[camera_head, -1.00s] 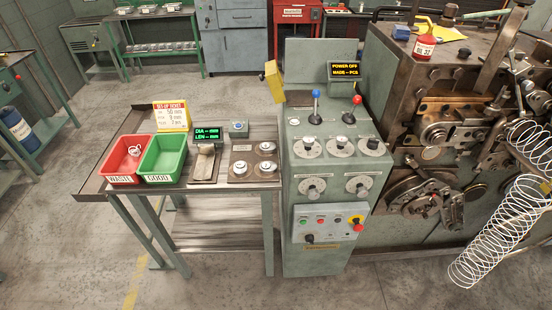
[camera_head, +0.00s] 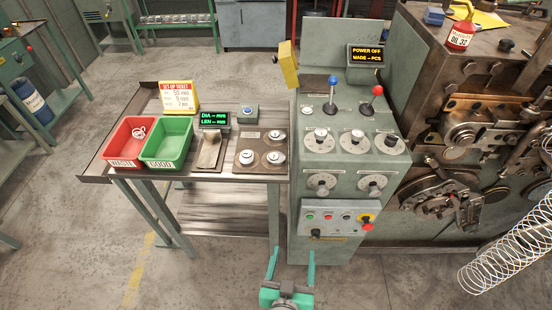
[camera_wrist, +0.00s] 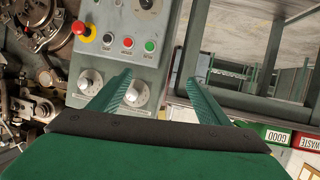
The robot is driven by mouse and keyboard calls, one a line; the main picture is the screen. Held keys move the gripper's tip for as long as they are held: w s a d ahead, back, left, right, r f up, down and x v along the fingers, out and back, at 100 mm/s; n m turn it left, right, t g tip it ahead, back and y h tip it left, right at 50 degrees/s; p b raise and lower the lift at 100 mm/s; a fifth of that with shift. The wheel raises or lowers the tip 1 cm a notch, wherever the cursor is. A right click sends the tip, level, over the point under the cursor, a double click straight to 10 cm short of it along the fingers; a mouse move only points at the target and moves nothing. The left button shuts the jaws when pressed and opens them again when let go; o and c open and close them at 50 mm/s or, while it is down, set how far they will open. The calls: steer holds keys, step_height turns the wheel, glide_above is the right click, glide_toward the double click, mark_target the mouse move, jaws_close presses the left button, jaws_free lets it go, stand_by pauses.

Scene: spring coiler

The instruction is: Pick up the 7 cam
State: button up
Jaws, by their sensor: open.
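Three round metal cams, one of them (camera_head: 276,157), sit on a dark plate (camera_head: 262,143) at the right end of the side table. Their markings are too small to read, so I cannot tell which is the 7 cam. My gripper (camera_head: 292,254) is at the bottom of the head view, in front of the green control cabinet and well below the cams. Its two fingers are apart with nothing between them. In the wrist view my gripper (camera_wrist: 164,76) faces the cabinet's dials and buttons; no cam shows there.
The side table (camera_head: 215,184) also holds a red WASTE bin (camera_head: 108,152), a green GOOD bin (camera_head: 150,154), a measuring stand (camera_head: 209,152) and a yellow-white ticket (camera_head: 179,96). The control cabinet (camera_head: 310,190) with levers and dials stands to its right. Coiled wire (camera_head: 510,245) hangs at far right.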

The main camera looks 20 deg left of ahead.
steer(key=w+a+r, duration=0.3)
steer(key=w, duration=0.3)
steer(key=w+a+r, duration=0.3)
steer(key=w, duration=0.3)
steer(key=m+g, duration=0.1)
glide_toward(276, 157)
steer(key=w, duration=0.1)
steer(key=w+f, duration=0.1)
steer(key=w, duration=0.1)
steer(key=shift+a+f+h, duration=0.1)
steer(key=shift+f+h, duration=0.1)
steer(key=shift+h, duration=0.1)
steer(key=x, duration=0.5)
steer(key=shift+a, duration=0.3)
steer(key=shift+s, duration=0.1)
steer(key=shift+d, duration=0.1)
steer(key=c, duration=1.3)
